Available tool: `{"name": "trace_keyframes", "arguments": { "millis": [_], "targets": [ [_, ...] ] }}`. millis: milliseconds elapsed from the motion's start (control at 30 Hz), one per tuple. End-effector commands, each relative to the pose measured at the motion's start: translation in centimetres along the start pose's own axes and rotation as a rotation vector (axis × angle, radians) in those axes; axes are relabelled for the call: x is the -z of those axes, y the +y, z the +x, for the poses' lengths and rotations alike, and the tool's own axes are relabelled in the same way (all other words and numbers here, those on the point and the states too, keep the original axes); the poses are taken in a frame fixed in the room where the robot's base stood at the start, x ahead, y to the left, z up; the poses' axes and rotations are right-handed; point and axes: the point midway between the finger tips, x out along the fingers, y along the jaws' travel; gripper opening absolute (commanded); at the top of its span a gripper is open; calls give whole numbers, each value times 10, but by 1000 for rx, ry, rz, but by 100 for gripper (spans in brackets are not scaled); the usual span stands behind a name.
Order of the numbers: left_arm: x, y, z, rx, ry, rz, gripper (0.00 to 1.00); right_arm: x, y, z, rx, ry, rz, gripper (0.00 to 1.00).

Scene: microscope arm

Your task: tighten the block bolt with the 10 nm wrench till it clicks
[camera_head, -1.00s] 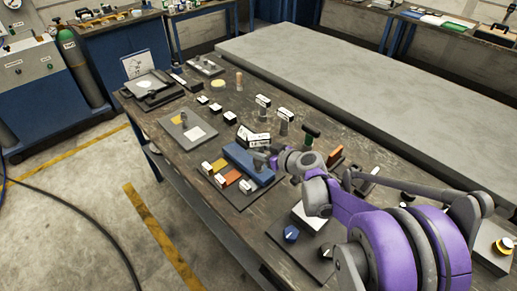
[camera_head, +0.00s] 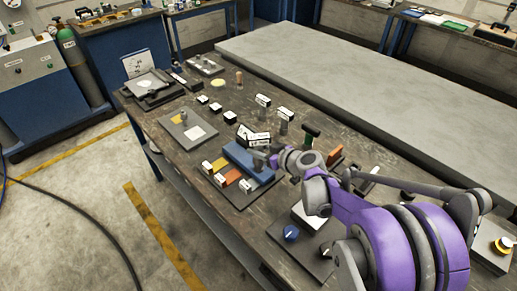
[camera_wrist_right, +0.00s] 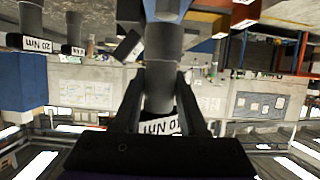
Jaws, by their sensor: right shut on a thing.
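My right gripper (camera_head: 262,160) is over the blue block (camera_head: 236,157) on the bench, at its right end. In the right wrist view, my right gripper (camera_wrist_right: 160,100) is shut on a dark grey cylindrical wrench (camera_wrist_right: 162,60). A white label reading 10 NM (camera_wrist_right: 160,126) shows upside down between the fingers. In the head view a white label (camera_head: 258,141) stands just behind the fingers. The wrench's lower end and the block bolt are hidden, so I cannot tell whether they touch. My left gripper is not in view.
Two more labelled wrenches (camera_head: 262,101) stand behind the block. Yellow and orange pieces with white tags (camera_head: 220,180) lie along its front. A grey plate (camera_head: 174,130) is to the left, a blue knob (camera_head: 291,232) near the front. Bench surface between them is partly clear.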

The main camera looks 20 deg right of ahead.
Motion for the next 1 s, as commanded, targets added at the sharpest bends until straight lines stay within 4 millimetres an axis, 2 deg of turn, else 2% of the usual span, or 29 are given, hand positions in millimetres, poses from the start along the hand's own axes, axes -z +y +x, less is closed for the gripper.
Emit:
{"name": "trace_keyframes", "arguments": {
  "millis": [1000],
  "targets": [
    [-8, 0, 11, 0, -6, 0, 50, -17, 0, 7, 0, 0, 0, 0]
  ]
}}
